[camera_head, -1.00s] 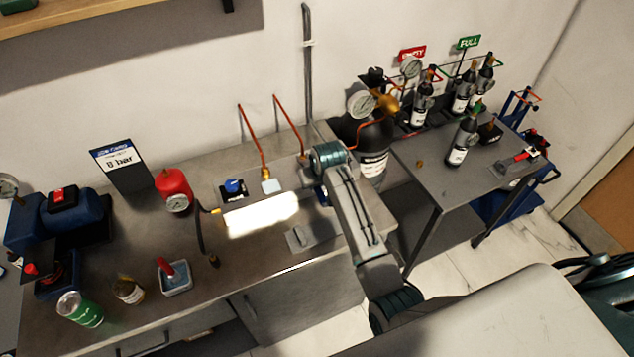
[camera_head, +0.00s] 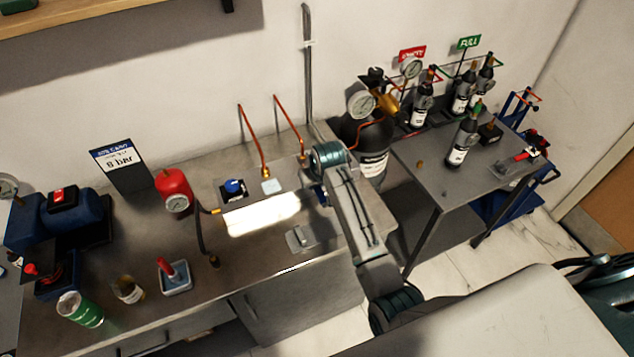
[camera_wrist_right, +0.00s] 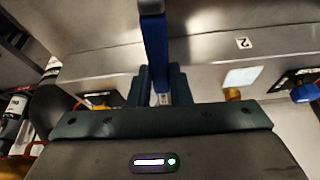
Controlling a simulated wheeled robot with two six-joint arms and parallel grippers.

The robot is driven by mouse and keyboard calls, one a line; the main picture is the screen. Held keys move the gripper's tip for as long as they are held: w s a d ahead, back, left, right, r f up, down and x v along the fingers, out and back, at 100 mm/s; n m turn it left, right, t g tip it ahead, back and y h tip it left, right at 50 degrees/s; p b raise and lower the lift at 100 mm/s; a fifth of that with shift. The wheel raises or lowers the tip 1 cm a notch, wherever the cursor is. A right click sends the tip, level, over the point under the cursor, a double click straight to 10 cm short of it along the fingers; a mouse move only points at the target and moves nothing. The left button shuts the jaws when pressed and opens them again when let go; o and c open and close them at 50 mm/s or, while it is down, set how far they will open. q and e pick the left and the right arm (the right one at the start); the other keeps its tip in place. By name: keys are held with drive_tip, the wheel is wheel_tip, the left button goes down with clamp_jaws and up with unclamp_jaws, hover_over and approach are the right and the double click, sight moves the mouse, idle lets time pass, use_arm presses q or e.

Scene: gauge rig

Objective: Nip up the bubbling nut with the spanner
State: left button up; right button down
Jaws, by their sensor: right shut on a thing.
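My right gripper (camera_head: 318,192) reaches down over the bench beside the copper pipes, mostly hidden by its own wrist. In the right wrist view my right gripper (camera_wrist_right: 160,84) is shut on the blue-handled spanner (camera_wrist_right: 155,42), which runs up and out of the picture; its working end is not clear. A brass nut (camera_head: 265,173) sits at the foot of the left copper pipe, and a brass nut also shows in the right wrist view (camera_wrist_right: 232,94). Another fitting (camera_head: 303,158) is at the right pipe. I cannot make out bubbles on either. My left gripper is not in view.
A red gauge vessel (camera_head: 174,188) with a black hose stands left of the pipes. A dark cylinder (camera_head: 366,150) with a gauge is close behind my right wrist.

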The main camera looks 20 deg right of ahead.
idle(0.5)
drive_tip(key=shift+w+a+m+h, duration=0.15)
drive_tip(key=shift+a+m+h, duration=0.1)
drive_tip(key=shift+a+m, duration=0.5)
drive_tip(key=shift+w+a+m+h, duration=0.1)
drive_tip(key=shift+a+m+h, duration=0.15)
drive_tip(key=shift+a+m, duration=0.45)
drive_tip(key=shift+w+a+m+h, duration=0.2)
drive_tip(key=shift+a+m+h, duration=0.1)
drive_tip(key=shift+a+m, duration=0.45)
drive_tip(key=shift+w+a+m+g+h, duration=0.2)
drive_tip(key=shift+w+a+m+h, duration=0.1)
drive_tip(key=shift+a+m, duration=0.3)
drive_tip(key=shift+w+a+m+g+h, duration=0.2)
drive_tip(key=shift+w+a+m, duration=0.1)
drive_tip(key=shift+a+m, duration=0.3)
idle(1.1)
drive_tip(key=shift+a, duration=0.25)
drive_tip(key=shift+s+d+n, duration=0.2)
drive_tip(key=shift+d+n, duration=0.3)
drive_tip(key=shift+s+d+n+y, duration=0.2)
drive_tip(key=shift+d+n+y, duration=0.2)
drive_tip(key=shift+d, duration=0.15)
idle(0.4)
